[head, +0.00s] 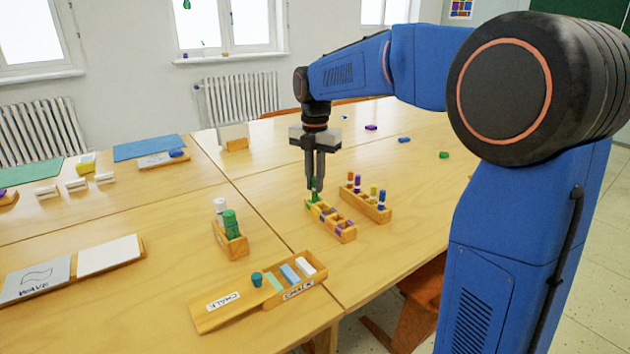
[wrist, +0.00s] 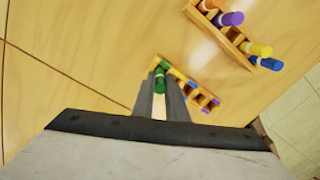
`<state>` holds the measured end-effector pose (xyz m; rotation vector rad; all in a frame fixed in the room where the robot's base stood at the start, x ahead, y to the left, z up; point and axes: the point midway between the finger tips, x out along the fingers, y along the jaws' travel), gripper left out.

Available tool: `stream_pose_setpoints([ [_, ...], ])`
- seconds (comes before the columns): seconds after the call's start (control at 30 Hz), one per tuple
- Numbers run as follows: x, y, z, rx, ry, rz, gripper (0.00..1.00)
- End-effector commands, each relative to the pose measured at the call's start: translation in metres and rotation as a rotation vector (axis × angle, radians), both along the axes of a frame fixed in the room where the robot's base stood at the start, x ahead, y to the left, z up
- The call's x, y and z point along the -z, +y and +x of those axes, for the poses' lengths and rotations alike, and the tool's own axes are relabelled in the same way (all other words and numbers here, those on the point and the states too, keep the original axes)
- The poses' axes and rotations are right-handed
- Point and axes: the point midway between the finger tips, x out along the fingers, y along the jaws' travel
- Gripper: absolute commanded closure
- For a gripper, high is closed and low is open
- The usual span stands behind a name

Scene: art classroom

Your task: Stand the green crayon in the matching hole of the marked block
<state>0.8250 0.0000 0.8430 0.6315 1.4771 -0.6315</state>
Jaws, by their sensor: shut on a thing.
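My gripper (head: 314,187) points straight down over the far left end of the marked block. It is shut on the green crayon (head: 314,195), which is upright between the fingers. In the wrist view the crayon's green end (wrist: 160,79) shows between the fingertips (wrist: 160,100). The marked block (head: 345,234) is a narrow wooden block with a row of square holes and coloured marks. It also shows in the wrist view (wrist: 222,102), partly behind the fingers. The crayon's lower end is at the block's end hole; I cannot tell whether it is inside or just above.
A wooden rack (head: 384,216) with several upright crayons stands close to the right of the block. A wooden holder (head: 236,249) with a green and a white piece stands to the left. A chalk tray (head: 208,322) lies in front. Table behind the block is mostly clear.

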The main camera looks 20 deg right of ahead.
Motion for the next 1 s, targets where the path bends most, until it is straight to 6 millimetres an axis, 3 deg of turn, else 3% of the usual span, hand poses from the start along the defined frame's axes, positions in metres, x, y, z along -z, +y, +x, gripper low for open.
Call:
stream_pose_setpoints([
  [1.0,0.0081,0.0,-0.0001,0.0,0.0,0.0,1.0],
])
